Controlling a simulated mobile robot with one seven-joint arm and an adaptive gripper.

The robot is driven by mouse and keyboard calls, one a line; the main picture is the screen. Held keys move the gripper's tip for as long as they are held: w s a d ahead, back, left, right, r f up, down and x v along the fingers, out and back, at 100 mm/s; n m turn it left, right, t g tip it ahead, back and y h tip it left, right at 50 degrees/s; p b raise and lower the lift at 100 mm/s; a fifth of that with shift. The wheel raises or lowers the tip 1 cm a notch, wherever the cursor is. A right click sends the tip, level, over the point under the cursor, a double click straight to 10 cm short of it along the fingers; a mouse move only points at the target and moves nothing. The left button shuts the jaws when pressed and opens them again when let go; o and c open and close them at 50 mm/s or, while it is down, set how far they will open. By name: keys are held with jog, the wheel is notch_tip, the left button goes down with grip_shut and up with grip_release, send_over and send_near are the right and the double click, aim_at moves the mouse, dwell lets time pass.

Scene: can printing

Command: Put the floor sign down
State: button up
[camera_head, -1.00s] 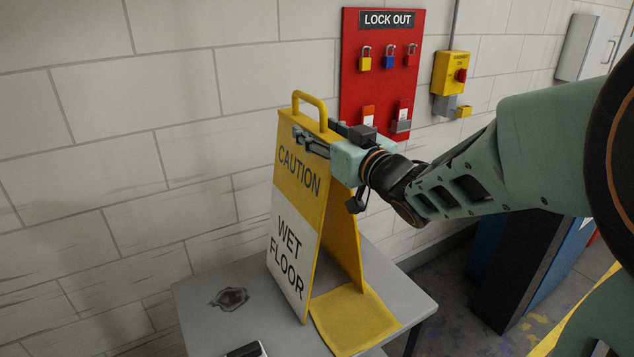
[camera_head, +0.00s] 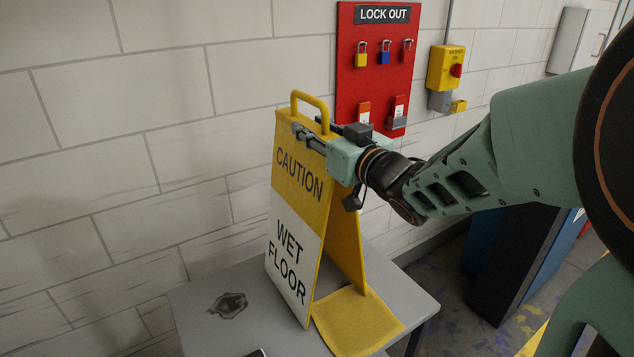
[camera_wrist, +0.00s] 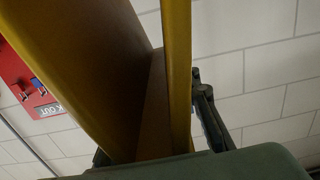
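The yellow and white floor sign (camera_head: 293,215) reads "CAUTION WET FLOOR" and stands upright, spread in an A shape, over the grey table (camera_head: 235,330). I cannot tell whether its lower edges touch the tabletop. My gripper (camera_head: 309,138) is at the sign's upper part, just below the yellow handle, with one finger across the lettered face. In the wrist view the yellow panels of the sign (camera_wrist: 177,75) run between the dark fingers (camera_wrist: 155,135). The gripper looks shut on the sign; the finger contact behind it is hidden.
A block wall stands close behind, with a red lock-out board (camera_head: 372,70) and a yellow switch box (camera_head: 446,68). A dark cabinet (camera_head: 510,260) stands right of the table, with floor between.

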grip_shut()
jog(key=shift+r, duration=0.15)
jog(key=shift+r, duration=0.1)
